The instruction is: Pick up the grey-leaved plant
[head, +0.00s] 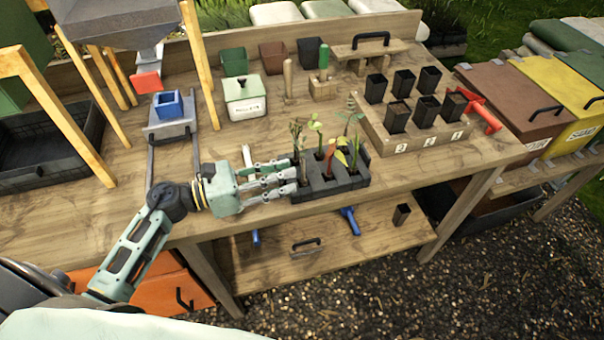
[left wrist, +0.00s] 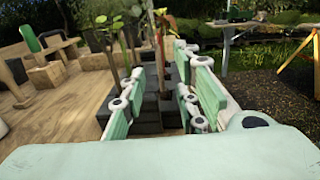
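The grey-leaved plant (head: 297,132) appears to be the leftmost seedling, thin with dull grey-brown leaves, upright in a dark block tray (head: 322,190) on the bench. Beside it stand a green-leaved plant (head: 318,130) and a red-leaved plant (head: 338,156). My left gripper (head: 293,176) lies low and level at the tray's left edge, fingers pointing right at the grey-leaved plant's stem. In the left wrist view its fingers (left wrist: 158,112) are spread apart, with stems and dark cells beyond and between them. I cannot tell whether a finger touches the stem. My right gripper is not in view.
A wooden stand (head: 425,138) with several black pots is right of the tray. A lower shelf (head: 330,250) holds blue-handled tools.

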